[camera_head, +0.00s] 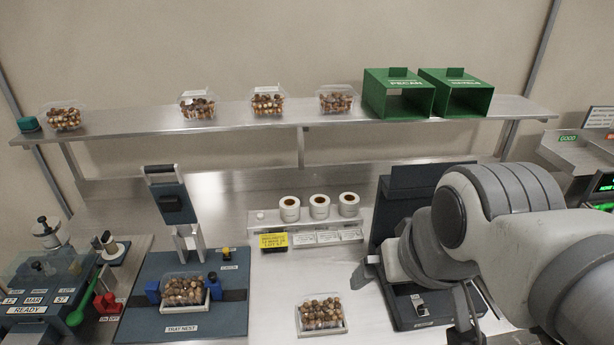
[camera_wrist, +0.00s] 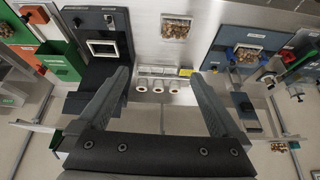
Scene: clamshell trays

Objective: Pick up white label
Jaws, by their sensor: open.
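Three small white labels (camera_head: 328,237) lie in a row on the front of a metal stand, below three white label rolls (camera_head: 319,206). The labels also show in the wrist view (camera_wrist: 157,71), with the rolls (camera_wrist: 158,86) beside them. I cannot tell which white piece the task names. My gripper (camera_head: 412,297) is open and empty, to the right of the stand and in front of the dark machine. In the wrist view its two fingers (camera_wrist: 160,76) are wide apart, with the labels and rolls seen between them, farther off.
A clamshell tray of nuts (camera_head: 323,332) stands on the bench in front, another in the tray nest (camera_head: 181,309). The dark machine (camera_head: 380,238) stands close beside my gripper. A shelf (camera_head: 250,116) holds more clamshells and green boxes.

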